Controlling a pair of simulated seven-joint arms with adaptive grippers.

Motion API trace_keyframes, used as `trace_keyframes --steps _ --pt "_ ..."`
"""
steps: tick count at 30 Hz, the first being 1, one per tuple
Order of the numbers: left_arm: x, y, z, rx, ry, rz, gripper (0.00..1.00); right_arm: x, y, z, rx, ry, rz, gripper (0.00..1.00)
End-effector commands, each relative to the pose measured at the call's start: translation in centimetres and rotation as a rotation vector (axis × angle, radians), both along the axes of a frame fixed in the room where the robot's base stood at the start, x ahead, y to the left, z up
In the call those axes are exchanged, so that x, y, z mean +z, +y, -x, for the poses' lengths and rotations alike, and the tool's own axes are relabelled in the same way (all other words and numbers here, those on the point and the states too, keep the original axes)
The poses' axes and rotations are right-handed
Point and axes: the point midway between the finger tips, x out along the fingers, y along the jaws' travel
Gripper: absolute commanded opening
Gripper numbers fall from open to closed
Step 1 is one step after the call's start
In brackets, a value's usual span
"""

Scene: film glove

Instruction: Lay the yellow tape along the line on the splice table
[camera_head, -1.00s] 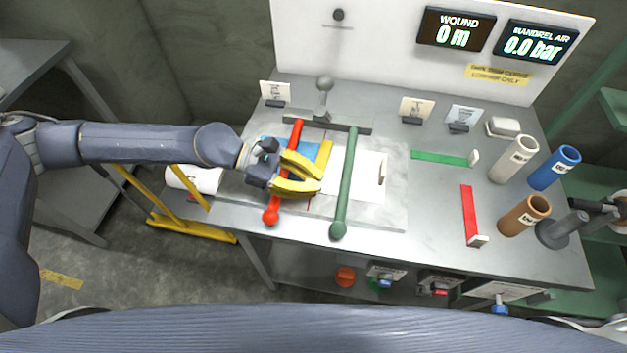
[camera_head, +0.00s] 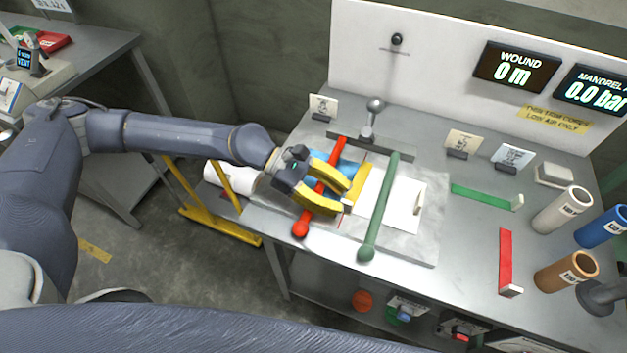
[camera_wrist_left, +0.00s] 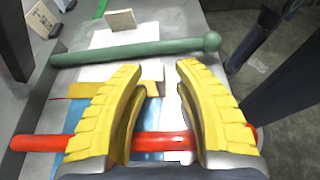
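The yellow tape (camera_head: 361,182) is a short strip lying on the splice table (camera_head: 424,245), along the edge between blue film (camera_head: 347,170) and a white sheet (camera_head: 402,204). A thin red line shows near it. My left gripper (camera_head: 347,193), with yellow fingers, is over the table at the tape's near end. In the left wrist view its fingers (camera_wrist_left: 160,75) are apart. The tape (camera_wrist_left: 82,90) there runs behind the left finger, its end by the gap. I cannot tell whether they touch. My right gripper is not in view.
A red bar (camera_head: 334,155) crosses under my left fingers, and a green bar (camera_head: 378,205) lies to their right. A green strip (camera_head: 482,196) and a red strip (camera_head: 505,258) lie further right, beside several upright rolls. Small cards stand along the back.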

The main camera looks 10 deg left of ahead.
Motion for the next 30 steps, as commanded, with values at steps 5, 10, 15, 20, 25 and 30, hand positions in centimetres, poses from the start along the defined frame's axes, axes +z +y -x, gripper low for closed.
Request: trace_keyframes --steps 5,10,15,20,25,30 --pt "1.2 3.1 -0.5 0.004 -0.002 -0.001 0.31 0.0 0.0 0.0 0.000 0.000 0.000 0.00" --pt "2.3 5.6 -0.9 0.002 0.000 -0.001 0.31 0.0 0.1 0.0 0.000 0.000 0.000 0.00" --pt "3.1 7.3 -1.2 0.001 0.000 0.000 0.31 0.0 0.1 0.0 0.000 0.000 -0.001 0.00" --pt "3.4 8.2 -1.2 0.000 0.000 0.000 0.31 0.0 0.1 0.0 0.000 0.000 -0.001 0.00" --pt "3.6 8.5 -1.3 0.000 -0.001 0.000 0.31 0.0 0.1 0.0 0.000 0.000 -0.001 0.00" --pt "3.6 8.5 -1.3 0.000 -0.001 0.000 0.31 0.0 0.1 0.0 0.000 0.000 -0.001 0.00"
